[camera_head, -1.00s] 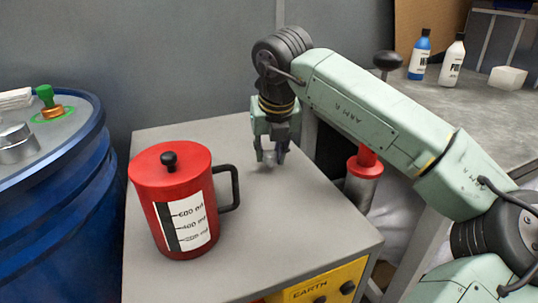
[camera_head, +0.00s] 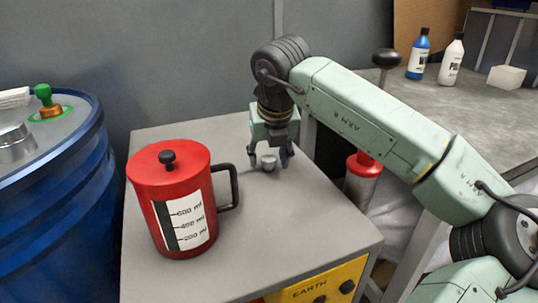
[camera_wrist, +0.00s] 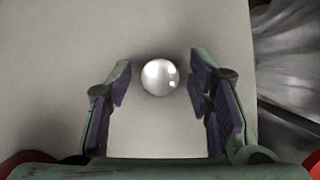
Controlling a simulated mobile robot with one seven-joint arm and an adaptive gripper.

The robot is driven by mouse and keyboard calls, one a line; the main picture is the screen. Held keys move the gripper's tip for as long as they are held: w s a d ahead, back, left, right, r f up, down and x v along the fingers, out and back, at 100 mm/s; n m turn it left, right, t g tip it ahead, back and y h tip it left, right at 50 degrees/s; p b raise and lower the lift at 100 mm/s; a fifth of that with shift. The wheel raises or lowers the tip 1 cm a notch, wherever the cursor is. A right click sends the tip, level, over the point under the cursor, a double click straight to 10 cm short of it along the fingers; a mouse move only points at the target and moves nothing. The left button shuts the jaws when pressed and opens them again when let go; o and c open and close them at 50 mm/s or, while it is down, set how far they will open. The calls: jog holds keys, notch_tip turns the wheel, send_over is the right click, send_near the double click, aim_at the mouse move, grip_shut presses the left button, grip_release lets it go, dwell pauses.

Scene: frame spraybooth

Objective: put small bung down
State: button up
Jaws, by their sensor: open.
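The small bung (camera_head: 268,162) is a small silvery-grey round piece. It stands on the grey top of the cabinet (camera_head: 290,230), towards its back. In the wrist view the bung (camera_wrist: 160,77) shows as a shiny pale disc between the fingertips, with a gap on each side. My gripper (camera_head: 269,162) points down over it and is open. In the wrist view both fingers of my gripper (camera_wrist: 160,80) stand apart from the bung.
A red measuring jug (camera_head: 172,200) with a black handle stands left of the bung on the same top. A blue drum (camera_head: 60,215) is at the left. A red-topped cylinder (camera_head: 362,180) stands beside the cabinet. Bottles (camera_head: 419,55) stand on the bench at the right.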

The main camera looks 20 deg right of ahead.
jog(key=shift+r, duration=0.1)
jog(key=shift+r+p, duration=0.25)
jog(key=shift+p, duration=0.1)
jog(key=v, duration=1.1)
jog(key=shift+s+r, duration=0.15)
jog(key=shift+r, duration=0.15)
